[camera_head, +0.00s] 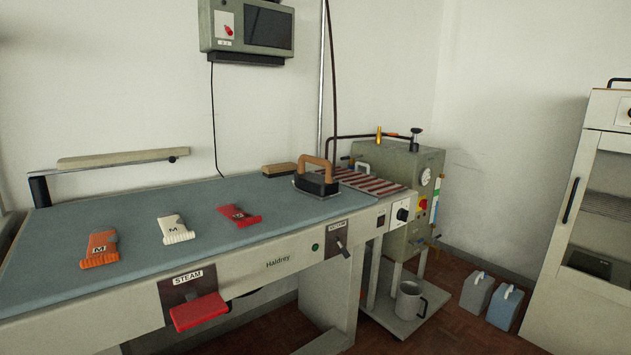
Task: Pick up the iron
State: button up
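The iron (318,184) stands near the right end of the padded pressing table (190,250). It has a dark body and a tan, arched handle (315,163) on top. It sits just left of a red-and-white striped rest (368,182). A dark hose or cord hangs down from above behind it. My gripper is not in this view, so I cannot see its fingers or whether they hold anything. The iron is some distance away and nothing touches its handle.
Folded orange (99,249), cream (175,229) and red (239,216) pieces lie on the table. A tan block (279,170) sits behind the iron. A red steam pedal (199,311) juts from the front. A boiler (402,200) stands right; a cabinet (590,220) stands farther right.

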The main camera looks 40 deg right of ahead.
aim_at(321, 187)
jog(key=i+l+z, duration=0.3)
jog(key=i+l, duration=0.55)
jog(key=i+l+z, duration=0.3)
jog(key=i+l, duration=0.6)
